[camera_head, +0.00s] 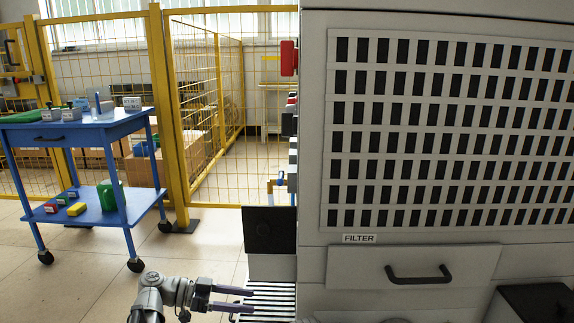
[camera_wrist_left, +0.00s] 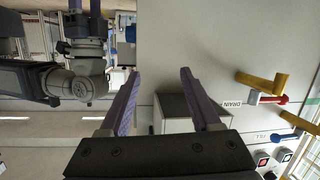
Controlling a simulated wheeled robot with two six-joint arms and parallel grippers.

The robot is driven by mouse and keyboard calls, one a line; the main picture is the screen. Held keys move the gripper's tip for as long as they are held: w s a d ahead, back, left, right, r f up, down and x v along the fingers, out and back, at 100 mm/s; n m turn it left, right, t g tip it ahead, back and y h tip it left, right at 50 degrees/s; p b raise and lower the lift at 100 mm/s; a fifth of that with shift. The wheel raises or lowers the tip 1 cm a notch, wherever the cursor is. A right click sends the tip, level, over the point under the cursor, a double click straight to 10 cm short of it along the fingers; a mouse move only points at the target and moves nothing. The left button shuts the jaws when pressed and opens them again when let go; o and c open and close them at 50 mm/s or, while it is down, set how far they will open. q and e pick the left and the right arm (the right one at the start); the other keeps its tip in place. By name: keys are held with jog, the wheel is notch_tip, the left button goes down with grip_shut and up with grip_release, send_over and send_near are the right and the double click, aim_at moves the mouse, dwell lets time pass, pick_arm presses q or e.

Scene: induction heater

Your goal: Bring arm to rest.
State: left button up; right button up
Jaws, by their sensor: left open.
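My left gripper (camera_head: 236,298) reaches in low in the head view, beside the front of the heater cabinet (camera_head: 312,215). Its two purple fingers are apart with nothing between them, just in front of a slatted grey surface (camera_head: 272,300). In the left wrist view the gripper (camera_wrist_left: 160,76) is also open and empty, with a pale cabinet panel behind it. Another of my arms shows at the upper left of that view, with purple finger-like parts cut off by the top edge; I cannot tell how they stand.
Yellow and red valve handles (camera_wrist_left: 264,84) near a DRAIN label stick out at the right of the wrist view. A drawer (camera_head: 412,275) labelled FILTER is closed. A blue cart (camera_head: 85,127) stands at left before yellow fencing (camera_head: 205,95). Floor between is clear.

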pick_arm(q)
jog(key=s+d+f+n+g+y, duration=0.1)
jog(key=s+f+n+y, duration=0.1)
jog(key=f+n+y, duration=0.3)
jog(key=s+f+n+y, duration=0.2)
jog(key=s+f, duration=0.1)
jog(key=f, duration=0.3)
jog(key=s+a+f+n+y, duration=0.4)
jog(key=a+f+n+y, duration=0.1)
jog(key=a+n+y, duration=0.25)
jog(key=s+d+r+m+y+p, duration=0.1)
jog(key=s+d+r+m+p, duration=0.15)
jog(key=d+r+p, duration=0.65)
jog(key=s+d+r+m+y+p, duration=0.1)
jog(key=s+d+r+p, duration=0.2)
jog(key=r+p, duration=1.25)
notch_tip(320, 180, up, 34)
jog(key=p, duration=3.5)
jog(key=shift+a+r+g, duration=0.2)
jog(key=shift+g, duration=0.1)
jog(key=shift+w+a, duration=0.1)
jog(key=shift+w, duration=0.05)
